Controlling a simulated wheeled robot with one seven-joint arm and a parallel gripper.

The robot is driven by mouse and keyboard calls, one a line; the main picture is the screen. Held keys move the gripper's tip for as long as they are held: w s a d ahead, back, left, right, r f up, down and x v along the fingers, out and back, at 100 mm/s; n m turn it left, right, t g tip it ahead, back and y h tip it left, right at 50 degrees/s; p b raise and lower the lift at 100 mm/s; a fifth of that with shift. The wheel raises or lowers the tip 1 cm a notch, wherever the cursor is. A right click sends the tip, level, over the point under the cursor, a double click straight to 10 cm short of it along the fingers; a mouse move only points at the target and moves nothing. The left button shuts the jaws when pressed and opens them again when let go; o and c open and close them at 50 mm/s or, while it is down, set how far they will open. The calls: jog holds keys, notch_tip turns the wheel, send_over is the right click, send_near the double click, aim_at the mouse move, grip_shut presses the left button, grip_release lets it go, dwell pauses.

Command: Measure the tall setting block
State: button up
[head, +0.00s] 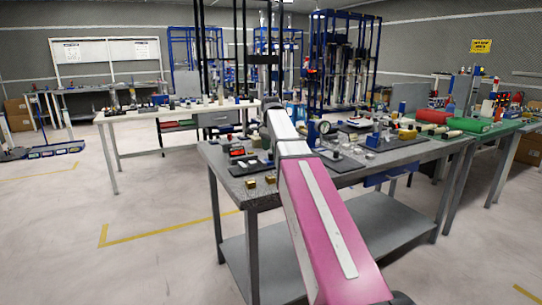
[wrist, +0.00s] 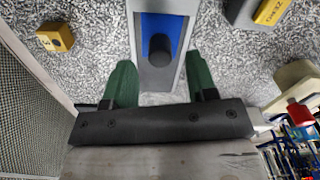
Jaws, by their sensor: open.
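In the wrist view my gripper (wrist: 161,80) is open, its two green fingers on either side of a grey upright piece (wrist: 183,20) with a blue face and a dark round knob. A small yellow block (wrist: 55,37) with a dark mark lies to the left on the speckled top. A grey piece with a yellow label reading ZERO (wrist: 271,11) is at the upper right. I cannot tell which piece is the tall setting block. In the head view my arm hides the gripper.
The grey bench (head: 225,157) carries many small items, among them a dial gauge (head: 323,127), a brass block (head: 251,183) near the front edge and a blue block (head: 373,140). A green bench with red and green rolls (head: 432,117) adjoins at right. Open floor lies at front left.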

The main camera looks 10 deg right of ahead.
aim_at(262, 160)
jog(key=shift+f, duration=1.65)
jog(key=c, duration=0.8)
jog(key=shift+s+a, duration=0.3)
jog(key=shift+a, duration=0.7)
jog(key=shift+s+a, duration=0.25)
jog(key=shift+a, duration=0.75)
jog(key=o, duration=0.8)
notch_tip(262, 160, up, 11)
